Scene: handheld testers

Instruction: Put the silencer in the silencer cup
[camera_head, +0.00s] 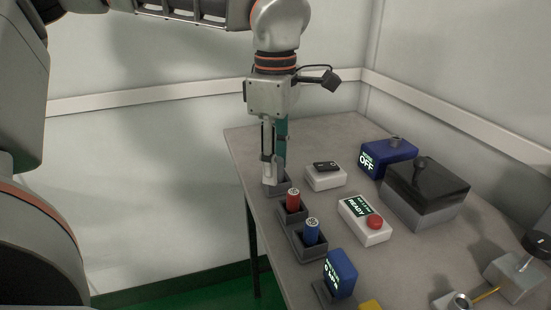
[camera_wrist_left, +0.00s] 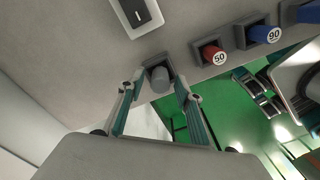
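A grey cylinder, which I take to be the silencer (camera_wrist_left: 160,80), shows in the left wrist view at a small dark grey square cup (camera_wrist_left: 153,62) near the table edge. It looks to be in the cup, but its lower end cannot be seen. My left gripper (camera_wrist_left: 157,88) points down over the cup, with its two fingers apart on either side of the cylinder and gaps visible. In the head view the left gripper (camera_head: 272,165) is low over the cup (camera_head: 280,187), at the far left corner of the table. My right gripper is not in view.
Cups with a red cylinder (camera_head: 292,200) and a blue cylinder (camera_head: 312,231) line the left table edge. Nearby stand a white switch box (camera_head: 325,182), a READY box with red button (camera_head: 365,227), a blue OFF box (camera_head: 372,163) and a dark-lidded box (camera_head: 425,200).

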